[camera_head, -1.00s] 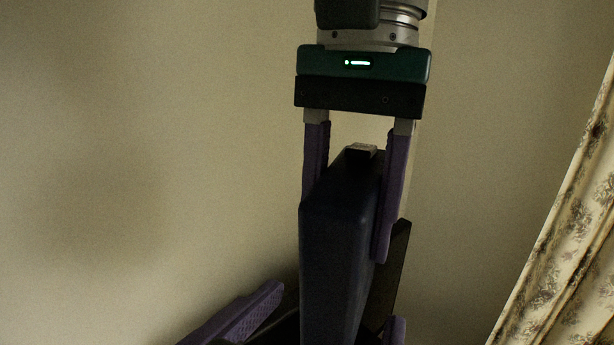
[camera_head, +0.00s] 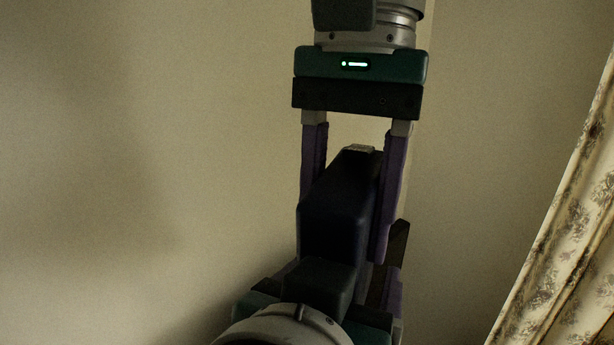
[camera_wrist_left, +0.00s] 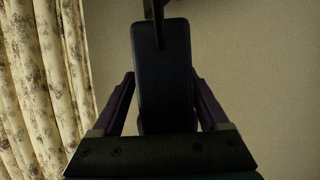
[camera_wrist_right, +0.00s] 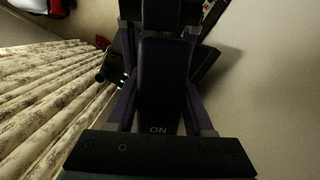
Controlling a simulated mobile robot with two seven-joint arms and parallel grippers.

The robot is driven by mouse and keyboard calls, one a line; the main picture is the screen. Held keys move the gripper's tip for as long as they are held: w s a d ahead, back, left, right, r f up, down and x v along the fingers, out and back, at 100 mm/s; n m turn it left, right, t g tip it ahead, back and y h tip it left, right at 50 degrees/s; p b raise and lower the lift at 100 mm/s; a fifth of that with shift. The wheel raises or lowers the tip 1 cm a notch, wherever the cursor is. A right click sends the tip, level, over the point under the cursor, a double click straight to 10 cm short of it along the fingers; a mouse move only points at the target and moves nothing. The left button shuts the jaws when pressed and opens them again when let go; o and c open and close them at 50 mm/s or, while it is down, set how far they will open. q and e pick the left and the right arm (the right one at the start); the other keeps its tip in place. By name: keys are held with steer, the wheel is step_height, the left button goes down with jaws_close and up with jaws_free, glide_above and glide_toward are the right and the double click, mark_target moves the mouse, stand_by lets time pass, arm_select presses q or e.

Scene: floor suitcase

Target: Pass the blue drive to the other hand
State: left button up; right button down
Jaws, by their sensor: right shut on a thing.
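The blue drive (camera_head: 335,210) is a dark, block-shaped thing held upright in mid-air in the head view. My right gripper (camera_head: 347,190) comes down from the top and is shut on its upper part. The right wrist view shows the drive (camera_wrist_right: 160,90) between the purple fingers, with lettering on its near end. My left gripper (camera_wrist_left: 164,85) is below it, open, with its fingers on either side of the drive (camera_wrist_left: 163,70). Gaps show between drive and fingers in the left wrist view. In the head view my left wrist hides the drive's lower part.
A flowered curtain (camera_head: 570,220) hangs at the right in the head view. A plain beige wall (camera_head: 150,150) fills the background. Red and dark things (camera_wrist_right: 35,8) lie at the upper left in the right wrist view, too partial to name.

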arm_select(q)
steer(key=shift+s+d, duration=0.1)
steer(key=shift+d, duration=0.1)
jaws_close()
arm_select(e)
steer(key=shift+a+r, duration=0.1)
arm_select(q)
steer(key=shift+r, duration=0.2)
arm_select(e)
steer(key=c, duration=0.6)
jaws_free()
arm_select(q)
steer(key=shift+a, duration=0.1)
arm_select(e)
steer(key=o, duration=0.4)
arm_select(q)
steer(key=shift+f, duration=0.1)
